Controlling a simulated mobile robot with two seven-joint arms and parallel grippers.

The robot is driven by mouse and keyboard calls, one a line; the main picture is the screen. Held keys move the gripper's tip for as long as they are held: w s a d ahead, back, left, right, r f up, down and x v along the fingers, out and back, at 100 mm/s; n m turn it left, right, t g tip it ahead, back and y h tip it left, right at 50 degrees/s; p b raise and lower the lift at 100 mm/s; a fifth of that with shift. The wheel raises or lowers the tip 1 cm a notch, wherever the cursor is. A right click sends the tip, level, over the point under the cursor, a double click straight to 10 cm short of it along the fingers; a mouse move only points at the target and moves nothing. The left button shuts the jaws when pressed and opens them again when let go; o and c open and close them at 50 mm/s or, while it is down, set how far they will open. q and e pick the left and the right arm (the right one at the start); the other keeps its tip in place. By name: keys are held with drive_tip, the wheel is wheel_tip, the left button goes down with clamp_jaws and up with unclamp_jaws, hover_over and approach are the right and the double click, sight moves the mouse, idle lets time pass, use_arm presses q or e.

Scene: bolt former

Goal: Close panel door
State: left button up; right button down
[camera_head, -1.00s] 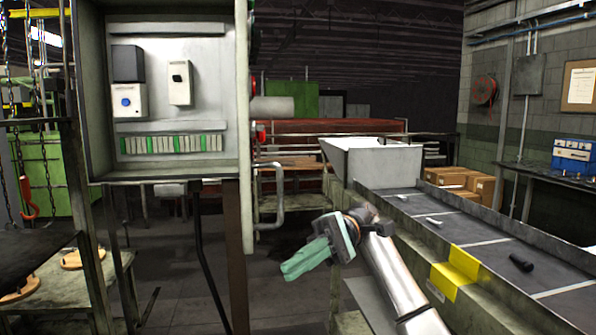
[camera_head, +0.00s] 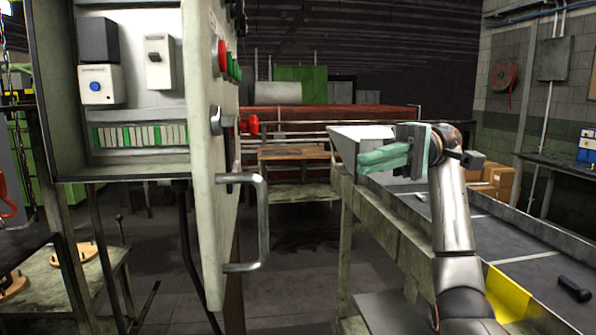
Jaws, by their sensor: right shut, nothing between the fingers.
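The panel door (camera_head: 207,190) stands open, swung out toward me and seen nearly edge-on at the right side of the electrical panel cabinet (camera_head: 66,165). Its outer face carries a metal handle (camera_head: 263,222), red and green buttons and a red knob. The cabinet's inside shows, with a row of green and white terminals. My right gripper (camera_head: 362,160) is to the right of the door, higher than the handle and clear of it. Its green fingers are shut with nothing between them and point left. My left gripper is out of view.
A conveyor (camera_head: 505,240) with raised metal sides and a pale hopper (camera_head: 345,145) runs along the right, under my right arm. A small table with wooden pieces (camera_head: 88,255) stands at the lower left. Open floor lies between the door and the conveyor.

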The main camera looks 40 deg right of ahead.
sight(264, 191)
drive_tip(key=a+p, duration=0.1)
drive_tip(key=a, duration=1.2)
drive_tip(key=shift+s+a+f, duration=0.1)
drive_tip(key=shift+a, duration=0.35)
drive_tip(key=shift+a, duration=0.1)
